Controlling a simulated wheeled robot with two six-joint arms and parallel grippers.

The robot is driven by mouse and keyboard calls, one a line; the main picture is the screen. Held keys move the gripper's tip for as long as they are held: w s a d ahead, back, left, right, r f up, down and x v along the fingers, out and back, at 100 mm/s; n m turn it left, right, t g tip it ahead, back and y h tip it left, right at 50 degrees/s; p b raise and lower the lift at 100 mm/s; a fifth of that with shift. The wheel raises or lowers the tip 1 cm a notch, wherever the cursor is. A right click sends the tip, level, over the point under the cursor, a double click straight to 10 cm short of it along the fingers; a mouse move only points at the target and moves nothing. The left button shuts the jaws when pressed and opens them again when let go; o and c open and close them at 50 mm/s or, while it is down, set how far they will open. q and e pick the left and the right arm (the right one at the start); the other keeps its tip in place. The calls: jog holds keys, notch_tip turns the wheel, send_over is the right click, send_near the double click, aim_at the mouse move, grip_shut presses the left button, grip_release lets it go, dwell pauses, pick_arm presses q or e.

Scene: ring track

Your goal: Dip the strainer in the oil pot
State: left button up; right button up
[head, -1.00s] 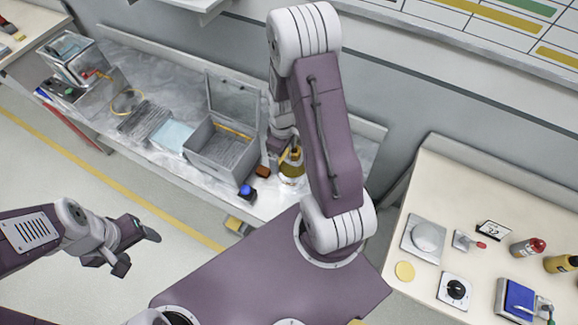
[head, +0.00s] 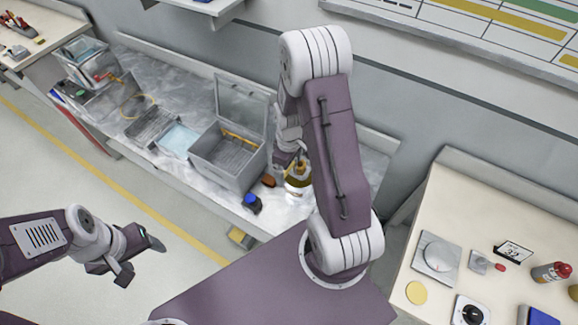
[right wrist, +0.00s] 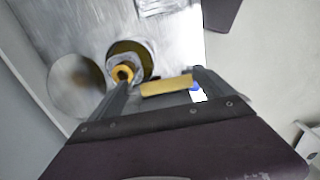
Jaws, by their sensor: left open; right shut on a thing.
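The oil pot (head: 298,181) is a small round vessel with amber contents on the grey metal bench, partly behind my right arm. In the right wrist view its golden opening (right wrist: 128,50) lies just beyond my right gripper (right wrist: 160,82). That gripper is shut on what looks like the strainer's yellow handle (right wrist: 168,86). An orange ring (right wrist: 123,74) shows over the pot's near edge. The strainer's bowl is not clearly seen, so I cannot tell whether it touches the oil. My left gripper (head: 142,262) is open and empty, away from the bench at left.
A grey bin with a raised lid (head: 228,160) stands left of the pot. A dark block with a blue top (head: 252,203) and a brown block (head: 268,181) lie close by. A shiny round disc (right wrist: 77,85) is beside the pot. A cream table (head: 450,205) is at right.

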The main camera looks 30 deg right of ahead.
notch_tip(320, 180, down, 12)
jog(key=b, duration=0.8)
jog(key=shift+f+b, duration=0.15)
jog(key=shift+b, duration=0.15)
dwell(1.3)
notch_tip(320, 180, up, 13)
jog(key=p, duration=1.1)
jog(key=shift+f, duration=0.1)
dwell(1.2)
notch_tip(320, 180, up, 4)
jog(key=p, duration=0.4)
jog(key=shift+w, duration=0.1)
